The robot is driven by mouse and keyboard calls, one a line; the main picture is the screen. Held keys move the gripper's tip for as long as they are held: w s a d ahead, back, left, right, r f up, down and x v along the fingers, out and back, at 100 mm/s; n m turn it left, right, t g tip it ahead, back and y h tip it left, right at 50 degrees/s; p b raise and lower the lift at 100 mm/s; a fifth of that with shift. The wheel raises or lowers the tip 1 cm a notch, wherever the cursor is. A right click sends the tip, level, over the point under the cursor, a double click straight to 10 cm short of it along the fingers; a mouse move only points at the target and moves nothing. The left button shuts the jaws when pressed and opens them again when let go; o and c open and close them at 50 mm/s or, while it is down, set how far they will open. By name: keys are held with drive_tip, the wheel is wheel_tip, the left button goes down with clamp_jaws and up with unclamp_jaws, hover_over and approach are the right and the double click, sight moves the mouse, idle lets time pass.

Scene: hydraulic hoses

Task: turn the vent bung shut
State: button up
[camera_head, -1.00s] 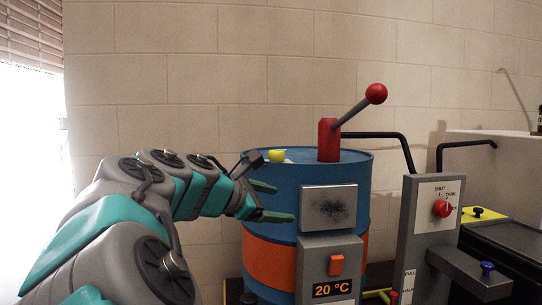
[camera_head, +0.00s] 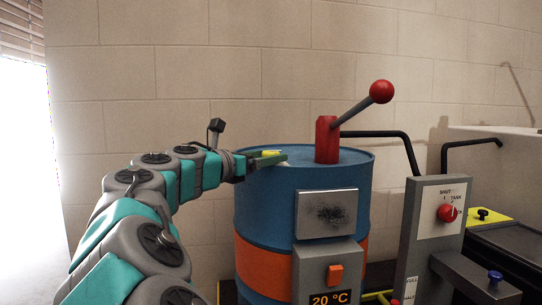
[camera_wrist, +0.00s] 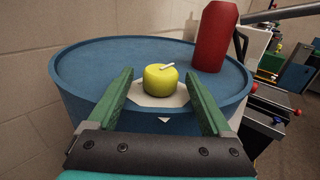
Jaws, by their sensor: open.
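The vent bung (camera_wrist: 160,82) is a yellow round cap with a short white bar on top. It sits on a pale plate (camera_wrist: 150,99) on the top of the blue drum (camera_head: 212,0) near its edge.THINGS: The vent bung (camera_wrist: 160,80) is a yellow round cap with a short white bar on top. It stands on a pale plate (camera_wrist: 150,99) near the rim of the blue drum (camera_wrist: 90,75). My gripper (camera_wrist: 157,100) is open, with one green finger on each side of the bung's near side, apart from it. In the head view my gripper (camera_head: 270,159) is level with the top of the drum (camera_head: 270,205), at its left edge, and hides most of the bung (camera_head: 271,153).
A red pump body (camera_head: 327,140) with a ball-ended lever (camera_head: 380,92) rises from the drum top, right of the bung. A grey box with a temperature display (camera_head: 332,299) is on the drum's front. A grey valve panel (camera_head: 425,235) stands at right. The space left of the drum is clear.

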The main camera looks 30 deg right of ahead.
drive_tip(key=shift+x, duration=0.9)
clamp_jaws()
